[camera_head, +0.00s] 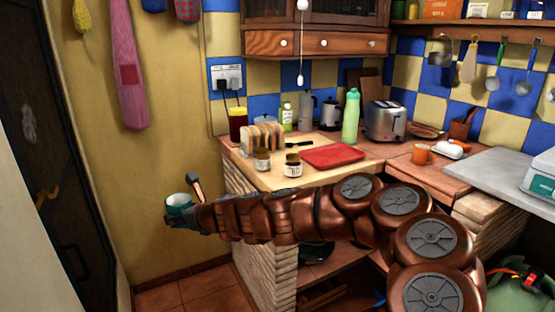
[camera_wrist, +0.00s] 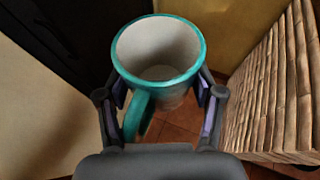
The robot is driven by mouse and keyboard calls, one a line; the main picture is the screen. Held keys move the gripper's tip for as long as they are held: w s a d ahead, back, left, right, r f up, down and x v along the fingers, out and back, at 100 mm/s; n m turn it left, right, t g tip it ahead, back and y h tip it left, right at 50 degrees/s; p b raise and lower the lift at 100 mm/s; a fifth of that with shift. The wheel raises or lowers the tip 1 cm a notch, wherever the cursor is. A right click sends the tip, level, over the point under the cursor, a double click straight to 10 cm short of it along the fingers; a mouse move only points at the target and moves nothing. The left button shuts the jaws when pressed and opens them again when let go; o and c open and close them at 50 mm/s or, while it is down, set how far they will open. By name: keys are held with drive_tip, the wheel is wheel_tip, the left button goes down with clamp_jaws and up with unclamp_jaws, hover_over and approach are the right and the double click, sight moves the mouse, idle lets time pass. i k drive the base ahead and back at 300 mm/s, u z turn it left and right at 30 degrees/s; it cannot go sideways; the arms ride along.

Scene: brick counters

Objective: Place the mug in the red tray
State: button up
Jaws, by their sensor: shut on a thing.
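A mug (camera_head: 178,203) with a teal rim and handle and a pale inside is held in my gripper (camera_head: 186,212) at the left of the head view. In the wrist view the mug (camera_wrist: 158,55) sits upright and looks empty, between the two fingers of my gripper (camera_wrist: 162,100), which is shut on it. Its handle points toward the wrist camera. The red tray (camera_head: 333,156) lies flat on the counter, to the right of and behind the gripper, and looks empty. The mug is out over the floor, left of the counter.
Two small jars (camera_head: 293,165) and a toast rack (camera_head: 262,138) stand left of the tray. A green bottle (camera_head: 351,118) and a toaster (camera_head: 385,121) stand behind it. The counter's brick side (camera_wrist: 275,90) is beside my gripper.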

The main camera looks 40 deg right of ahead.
sight(345, 156)
drive_tip(key=u, duration=0.2)
drive_tip(key=k, duration=1.05)
drive_tip(key=z, duration=0.85)
drive_tip(key=i, duration=0.55)
